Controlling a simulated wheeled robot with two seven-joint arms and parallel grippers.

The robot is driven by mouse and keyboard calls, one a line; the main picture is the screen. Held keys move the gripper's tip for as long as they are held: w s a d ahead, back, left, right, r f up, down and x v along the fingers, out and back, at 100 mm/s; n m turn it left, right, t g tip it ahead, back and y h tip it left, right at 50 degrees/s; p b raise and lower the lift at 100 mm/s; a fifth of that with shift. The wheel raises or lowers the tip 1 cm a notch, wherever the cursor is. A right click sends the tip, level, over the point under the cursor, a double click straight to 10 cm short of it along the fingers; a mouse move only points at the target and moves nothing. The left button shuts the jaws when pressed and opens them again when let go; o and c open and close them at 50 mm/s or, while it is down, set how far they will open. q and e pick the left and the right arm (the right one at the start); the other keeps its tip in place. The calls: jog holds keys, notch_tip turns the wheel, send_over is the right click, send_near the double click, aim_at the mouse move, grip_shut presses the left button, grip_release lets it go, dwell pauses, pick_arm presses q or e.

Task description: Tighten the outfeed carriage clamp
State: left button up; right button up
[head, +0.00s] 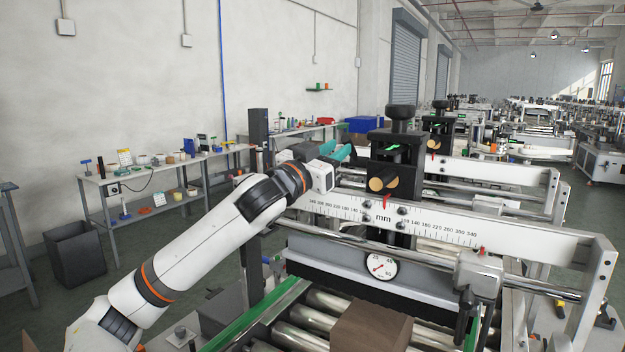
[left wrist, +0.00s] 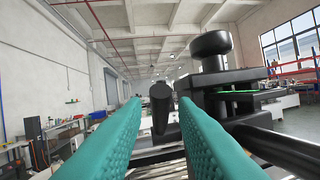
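A black carriage (head: 397,150) with a round black knob (head: 401,112) on top stands on the white mm scale beam. A similar carriage (head: 438,130) stands behind it; no label shows which is the outfeed one. My left gripper (head: 343,152), with teal fingers, is just left of the nearer carriage. In the left wrist view its fingers (left wrist: 160,100) are apart and empty. A dark bar-like part (left wrist: 161,118) shows in the gap, beyond or between the tips; I cannot tell which. The black knob (left wrist: 211,43) rises to the right. My right gripper is not in view.
The white mm scale beam (head: 445,228) and steel rails run across the front. A round dial gauge (head: 378,267) hangs below the beam. A brown box (head: 371,326) sits on the rollers. A metal bracket (head: 480,275) is at right. Workbenches line the left wall.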

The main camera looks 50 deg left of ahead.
pick_arm(q)
jog(key=b+v, duration=0.2)
jog(key=v, duration=0.5)
jog(key=shift+b, duration=0.35)
